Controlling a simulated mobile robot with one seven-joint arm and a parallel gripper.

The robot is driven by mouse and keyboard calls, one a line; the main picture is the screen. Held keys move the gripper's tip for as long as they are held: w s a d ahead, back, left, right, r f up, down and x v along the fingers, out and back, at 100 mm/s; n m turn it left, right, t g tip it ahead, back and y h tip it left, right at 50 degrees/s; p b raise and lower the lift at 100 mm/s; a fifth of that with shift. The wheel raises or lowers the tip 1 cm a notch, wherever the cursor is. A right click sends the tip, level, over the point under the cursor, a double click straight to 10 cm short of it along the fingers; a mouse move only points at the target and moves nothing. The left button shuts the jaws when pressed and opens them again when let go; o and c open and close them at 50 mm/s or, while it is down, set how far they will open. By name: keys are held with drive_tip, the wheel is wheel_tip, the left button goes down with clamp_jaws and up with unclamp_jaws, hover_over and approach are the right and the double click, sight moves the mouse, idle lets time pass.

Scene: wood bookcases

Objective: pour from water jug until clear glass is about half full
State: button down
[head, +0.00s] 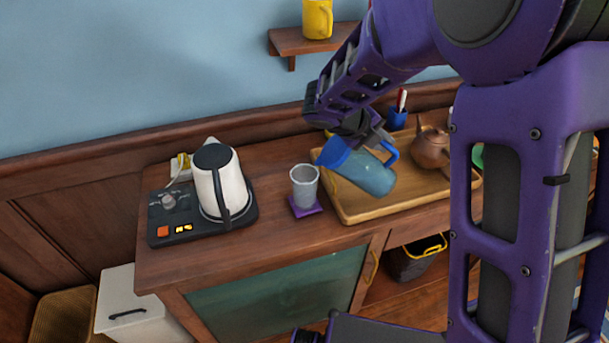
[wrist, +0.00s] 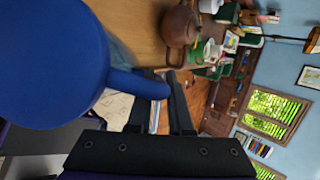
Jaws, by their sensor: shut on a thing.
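The water jug (head: 368,175), blue and see-through with a darker blue lid (head: 334,153), is held tilted above the wooden tray, its lid end toward the glass. The clear glass (head: 304,187) stands upright on a purple coaster (head: 296,211), left of the tray. I cannot make out a water level in it or any stream. My gripper (head: 376,139) is shut on the jug near its handle (head: 391,152). In the wrist view the blue lid (wrist: 50,62) fills the left side, and the handle (wrist: 140,84) reaches between the fingers (wrist: 158,105). The glass is hidden there.
A white kettle (head: 217,181) stands on a dark base with buttons, left of the glass. A brown teapot (head: 431,147) and a blue pen cup (head: 397,119) are at the tray's (head: 352,213) far right. A yellow mug (head: 317,19) sits on the wall shelf.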

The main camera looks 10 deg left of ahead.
drive_tip(key=shift+a+b, duration=0.15)
drive_tip(key=shift+b, duration=0.55)
drive_tip(key=shift+s+a+r+t+h+b, duration=0.1)
drive_tip(key=shift+a+r+t+h+b, duration=0.15)
drive_tip(key=shift+r+h+b, duration=0.25)
drive_tip(key=shift+s+a+r+t+h+b, duration=0.15)
drive_tip(key=shift+a+r+h+b, duration=0.2)
drive_tip(key=shift+r+b, duration=0.25)
idle(2.1)
